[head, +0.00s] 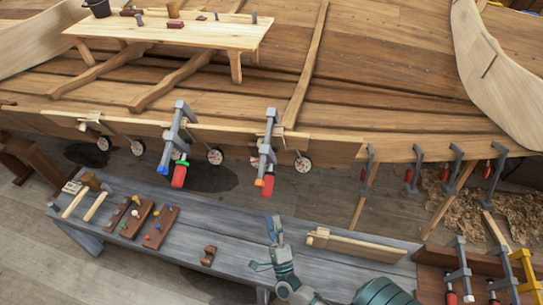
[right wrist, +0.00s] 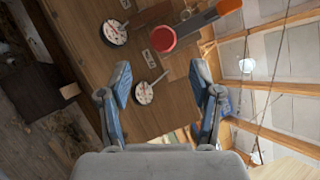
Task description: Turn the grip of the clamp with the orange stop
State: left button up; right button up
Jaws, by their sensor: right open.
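The clamp with the orange stop (head: 269,140) is fixed upright on the hull's plank edge in the head view. Its red grip (head: 268,188) hangs at the lower end, with the orange stop (head: 259,182) beside it. In the right wrist view the round red grip end (right wrist: 162,39) shows beyond the fingers, with an orange part (right wrist: 228,6) at upper right. My right gripper (head: 265,245) is open and empty, below the grip and apart from it. Its two blue fingers (right wrist: 162,78) are spread in the wrist view. My left gripper is out of view.
A similar clamp (head: 177,130) with green and blue parts and a red grip stands to the left. Round dials (head: 302,165) hang along the plank. The grey bench (head: 215,225) below holds tool blocks (head: 150,220) and a wooden piece (head: 350,245). More clamps (head: 461,270) stand at right.

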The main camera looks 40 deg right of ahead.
dwell(0.3)
jog(key=n+g+h+p, duration=0.2)
jog(key=n+g+h, duration=0.55)
jog(key=n, duration=0.75)
send_near(267, 184)
jog(key=shift+t, duration=0.55)
jog(key=w+d, duration=0.4)
jog(key=w+d+p, duration=0.1)
jog(key=w+d, duration=0.1)
jog(key=shift+w+d+r, duration=0.3)
jog(key=shift+d+r, duration=0.05)
jog(key=shift+d, duration=0.05)
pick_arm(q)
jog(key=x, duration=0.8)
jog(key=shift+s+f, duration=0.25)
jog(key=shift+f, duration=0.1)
pick_arm(e)
jog(key=shift+w+d+r, duration=0.25)
jog(key=shift+w+d, duration=0.2)
jog(key=shift+d, duration=0.05)
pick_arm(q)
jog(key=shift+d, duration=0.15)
pick_arm(e)
jog(key=c, duration=1.1)
jog(key=shift+c, duration=0.2)
